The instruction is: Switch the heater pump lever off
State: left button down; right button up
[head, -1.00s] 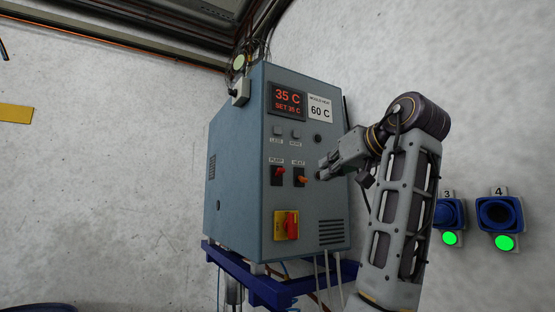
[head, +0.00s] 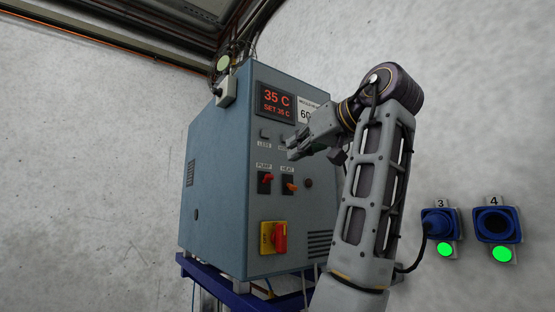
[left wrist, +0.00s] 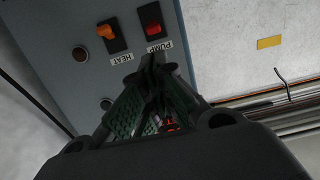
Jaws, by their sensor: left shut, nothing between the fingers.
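The pump lever (head: 266,178) is a small red toggle on a black plate under the PUMP label, on the front of the blue-grey heater box (head: 225,150). Its red tip sits toward the plate's upper part. It also shows in the left wrist view (left wrist: 151,27), beyond the fingertips. The orange heat lever (head: 289,186) is to its right and also shows in the left wrist view (left wrist: 105,31). My left gripper (head: 291,150) is shut and empty, in front of the panel above the levers. In the left wrist view its fingertips (left wrist: 154,64) overlap the label area. Contact cannot be told.
A red rotary switch on a yellow plate (head: 273,238) is below the levers. The display (head: 276,101) reads 35 C. Blue sockets 3 (head: 436,224) and 4 (head: 497,224) are on the wall at right. The heater stands on a blue frame (head: 228,285).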

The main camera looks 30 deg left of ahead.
aim_at(263, 166)
pick_arm(q)
jog(key=p+x, duration=0.2)
jog(key=x, duration=0.6)
jog(key=shift+w+a, duration=0.2)
jog(key=shift+a, duration=0.1)
jog(key=shift+w+a+f, duration=0.1)
jog(key=shift+w+a, duration=0.15)
jog(key=shift+a, duration=0.4)
pick_arm(e)
jog(key=shift+a+r, duration=0.2)
jog(key=shift+r, duration=0.9)
pick_arm(q)
jog(key=shift+a+f, duration=0.1)
pick_arm(e)
jog(key=shift+f, duration=0.2)
pick_arm(q)
jog(key=shift+y+b, duration=0.4)
jog(key=shift+d+t, duration=0.4)
jog(key=shift+a+f+y+b, duration=0.1)
jog(key=shift+a+y+b, duration=0.2)
jog(key=shift+b, duration=0.05)
pick_arm(e)
jog(key=shift+d+f, duration=0.6)
jog(key=shift+d, duration=0.05)
jog(key=shift+f, duration=0.1)
